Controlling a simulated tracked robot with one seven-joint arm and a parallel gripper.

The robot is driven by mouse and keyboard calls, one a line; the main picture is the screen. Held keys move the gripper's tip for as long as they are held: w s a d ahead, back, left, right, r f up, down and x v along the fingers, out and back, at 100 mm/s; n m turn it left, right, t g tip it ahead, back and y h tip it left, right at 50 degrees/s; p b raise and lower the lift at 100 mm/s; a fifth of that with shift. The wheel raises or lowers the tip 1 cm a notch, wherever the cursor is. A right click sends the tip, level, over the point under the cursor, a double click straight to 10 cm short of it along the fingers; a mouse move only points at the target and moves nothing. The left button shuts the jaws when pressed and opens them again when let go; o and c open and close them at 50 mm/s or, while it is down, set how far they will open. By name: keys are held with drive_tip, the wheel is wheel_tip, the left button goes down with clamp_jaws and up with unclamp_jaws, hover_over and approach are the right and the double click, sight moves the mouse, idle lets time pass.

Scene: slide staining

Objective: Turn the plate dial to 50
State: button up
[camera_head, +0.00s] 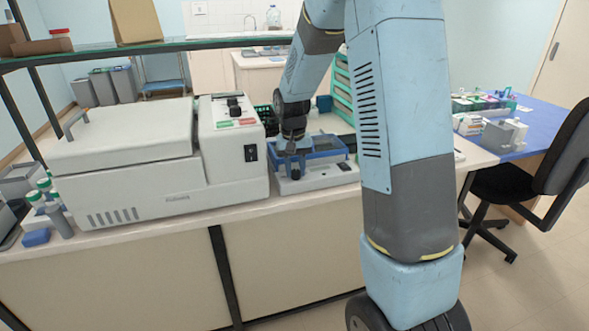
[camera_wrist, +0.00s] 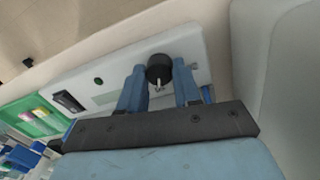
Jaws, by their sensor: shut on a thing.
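The plate (camera_head: 318,181) is a low white unit on the bench, with a blue frame (camera_head: 328,146) on top. Its dial (camera_wrist: 159,66) is a black round knob with a pale pointer mark, on the plate's front panel (camera_wrist: 120,84) in the wrist view. My gripper (camera_head: 294,168) is at the left part of the plate's front in the head view, and hides most of the dial there. In the wrist view its two blue fingers stand either side of the dial, shut on it. The scale numbers cannot be read.
A large white machine (camera_head: 125,165) with a control box (camera_head: 232,150) stands just left of the plate. A green shelf edge (camera_head: 150,47) runs above the bench. In the wrist view a green tray (camera_wrist: 38,118) lies left of the plate. A blue-topped table (camera_head: 545,125) is at the right.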

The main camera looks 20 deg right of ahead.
sight(293, 171)
drive_tip(key=shift+w, duration=0.1)
drive_tip(key=o, duration=1.1)
drive_tip(key=shift+c, duration=0.2)
drive_tip(key=shift+r, duration=0.15)
wheel_tip(293, 171, up, 13)
drive_tip(key=shift+a+r, duration=0.2)
drive_tip(key=shift+a, duration=0.1)
